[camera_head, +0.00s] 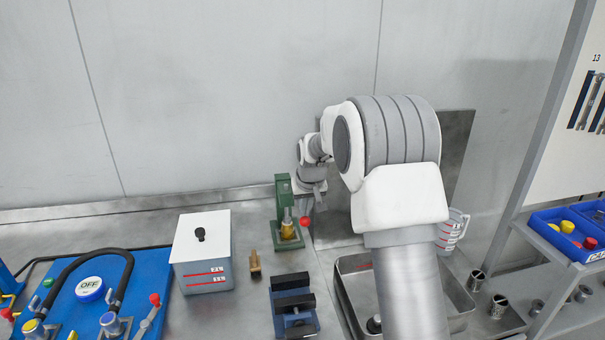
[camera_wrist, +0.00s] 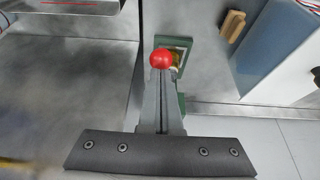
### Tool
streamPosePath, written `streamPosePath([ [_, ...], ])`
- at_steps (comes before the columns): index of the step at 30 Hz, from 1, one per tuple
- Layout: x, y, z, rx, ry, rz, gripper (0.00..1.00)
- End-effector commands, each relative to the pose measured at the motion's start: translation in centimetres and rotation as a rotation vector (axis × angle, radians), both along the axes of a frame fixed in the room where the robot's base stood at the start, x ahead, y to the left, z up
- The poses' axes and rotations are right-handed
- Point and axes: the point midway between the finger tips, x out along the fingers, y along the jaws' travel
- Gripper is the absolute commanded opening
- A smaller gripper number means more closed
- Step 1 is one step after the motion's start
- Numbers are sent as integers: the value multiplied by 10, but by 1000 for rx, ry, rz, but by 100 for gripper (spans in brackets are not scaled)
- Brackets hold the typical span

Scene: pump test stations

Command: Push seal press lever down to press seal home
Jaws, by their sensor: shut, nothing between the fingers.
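The green seal press (camera_head: 283,210) stands on the bench, upright, with a brass-coloured piece (camera_head: 288,231) at its base. Its lever ends in a red ball knob (camera_head: 305,221), at the right of the press. My gripper (camera_head: 319,200) is just above and right of the knob in the head view. In the wrist view the shut, empty fingers (camera_wrist: 160,95) point at the red knob (camera_wrist: 160,59), which shows just beyond their tips. I cannot tell whether they touch it. The lever's shaft is mostly hidden.
A white-lidded box (camera_head: 203,255) and a small wooden-handled item (camera_head: 255,265) stand left of the press. A dark blue vise-like block (camera_head: 293,310) is in front. A metal tray (camera_head: 350,264) lies to the right. The wall is close behind.

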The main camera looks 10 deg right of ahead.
Motion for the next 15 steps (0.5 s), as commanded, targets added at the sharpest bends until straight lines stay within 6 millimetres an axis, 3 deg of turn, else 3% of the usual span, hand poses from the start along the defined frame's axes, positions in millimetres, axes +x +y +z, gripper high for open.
streamPosePath([
  [5,1,0,3,0,-1,0,0],
  [15,7,0,35,0,-1,0,0],
])
